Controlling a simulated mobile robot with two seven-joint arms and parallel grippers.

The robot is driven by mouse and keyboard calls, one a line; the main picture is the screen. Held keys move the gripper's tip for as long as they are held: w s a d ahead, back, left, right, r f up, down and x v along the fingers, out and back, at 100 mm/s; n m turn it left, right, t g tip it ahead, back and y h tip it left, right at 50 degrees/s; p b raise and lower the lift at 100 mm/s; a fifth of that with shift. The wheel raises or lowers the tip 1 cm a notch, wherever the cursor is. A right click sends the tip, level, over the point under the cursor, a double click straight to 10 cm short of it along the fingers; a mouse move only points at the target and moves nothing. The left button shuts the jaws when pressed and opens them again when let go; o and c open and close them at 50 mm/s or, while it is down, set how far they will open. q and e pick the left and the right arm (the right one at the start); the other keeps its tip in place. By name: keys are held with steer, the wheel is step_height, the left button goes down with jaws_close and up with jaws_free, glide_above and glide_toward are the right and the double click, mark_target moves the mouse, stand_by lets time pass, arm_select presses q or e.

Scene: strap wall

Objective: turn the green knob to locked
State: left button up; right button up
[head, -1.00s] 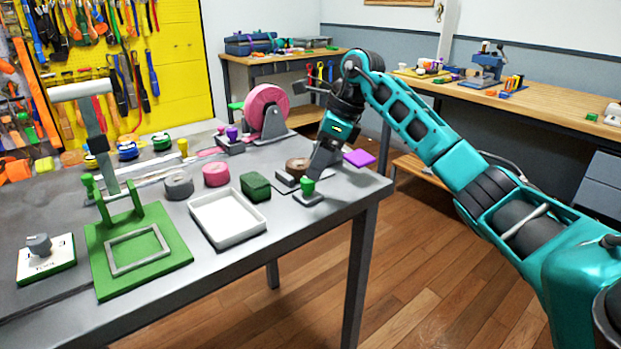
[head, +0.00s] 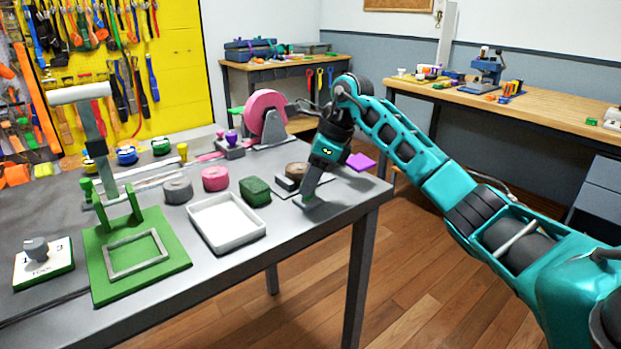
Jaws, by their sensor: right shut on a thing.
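The green knob (head: 308,198) is near the right front corner of the grey workbench, on a small grey base. Most of it is hidden by my right gripper (head: 309,193). My right arm comes in from the right, and its gripper points down and is shut on the green knob. No locked or unlocked marking is readable, so I cannot tell the knob's setting. My left gripper is not in view.
A brown roll (head: 297,170) on a dark plate lies just behind the knob, with a purple pad (head: 361,161) to the right. A dark green block (head: 255,190) and a white tray (head: 225,222) stand to the left. A green-framed press (head: 137,262) is further left.

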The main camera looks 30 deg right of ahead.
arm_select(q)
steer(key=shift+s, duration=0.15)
arm_select(e)
steer(key=c, duration=0.3)
steer(key=shift+c, duration=0.2)
